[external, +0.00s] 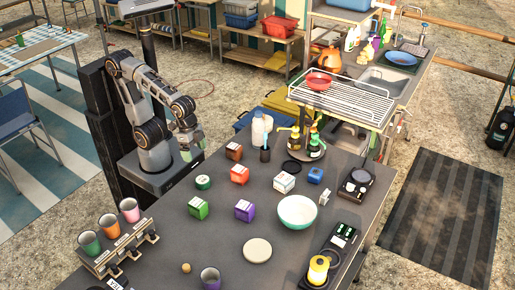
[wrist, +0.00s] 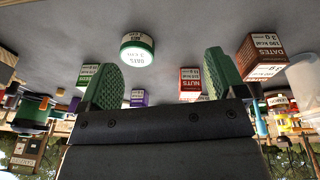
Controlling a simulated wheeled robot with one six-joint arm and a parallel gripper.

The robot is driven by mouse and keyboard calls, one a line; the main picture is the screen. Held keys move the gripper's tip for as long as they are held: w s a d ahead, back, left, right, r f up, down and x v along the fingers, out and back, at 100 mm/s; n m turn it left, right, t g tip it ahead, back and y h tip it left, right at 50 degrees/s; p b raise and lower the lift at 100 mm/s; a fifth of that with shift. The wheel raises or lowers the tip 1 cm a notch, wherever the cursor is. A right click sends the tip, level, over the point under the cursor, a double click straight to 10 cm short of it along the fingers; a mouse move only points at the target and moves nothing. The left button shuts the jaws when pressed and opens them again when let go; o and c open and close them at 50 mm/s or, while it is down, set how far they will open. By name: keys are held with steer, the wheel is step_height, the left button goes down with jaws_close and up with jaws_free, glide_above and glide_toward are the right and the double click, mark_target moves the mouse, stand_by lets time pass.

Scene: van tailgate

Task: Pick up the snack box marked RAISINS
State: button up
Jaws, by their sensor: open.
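I cannot read RAISINS on any box. The small boxes on the dark table are a purple box (external: 244,210), a green box (external: 198,208), a red box (external: 239,174), a brown box (external: 233,151), a white box (external: 284,182) and a blue box (external: 315,175). In the upside-down wrist view the brown box (wrist: 265,57) reads DATES and the red box (wrist: 190,84) reads NUTS. The purple box (wrist: 138,97) and green box (wrist: 88,75) are partly hidden or too small to read. My gripper (wrist: 163,82) is open and empty, left of the boxes in the external view (external: 190,149).
A round green tin (external: 203,182) stands nearest my gripper. A mint bowl (external: 297,212), a pale round plate (external: 257,251) and a tray of bottles (external: 308,152) are on the table. A cup rack (external: 118,246) stands at the left front. Bare tabletop lies between the boxes.

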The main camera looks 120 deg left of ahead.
steer(key=w+d+n+g+h+b, duration=0.15)
steer(key=w+n+h+b, duration=0.35)
steer(key=w+n, duration=0.75)
steer(key=n+h+b, duration=0.3)
steer(key=n+h, duration=0.2)
steer(key=h, duration=0.3)
glide_toward(241, 214)
steer(key=v, duration=0.5)
steer(key=shift+s+d+r, duration=0.1)
steer(key=shift+s+d, duration=0.05)
steer(key=shift+s, duration=0.25)
steer(key=shift+w, duration=0.15)
steer(key=b+x, duration=0.1)
steer(key=x, duration=0.3)
steer(key=b+x, duration=0.1)
steer(key=x, duration=0.4)
steer(key=b+x, duration=0.1)
steer(key=x, duration=0.3)
steer(key=shift+w+d, duration=0.2)
steer(key=shift+w, duration=0.1)
steer(key=c, duration=1.1)
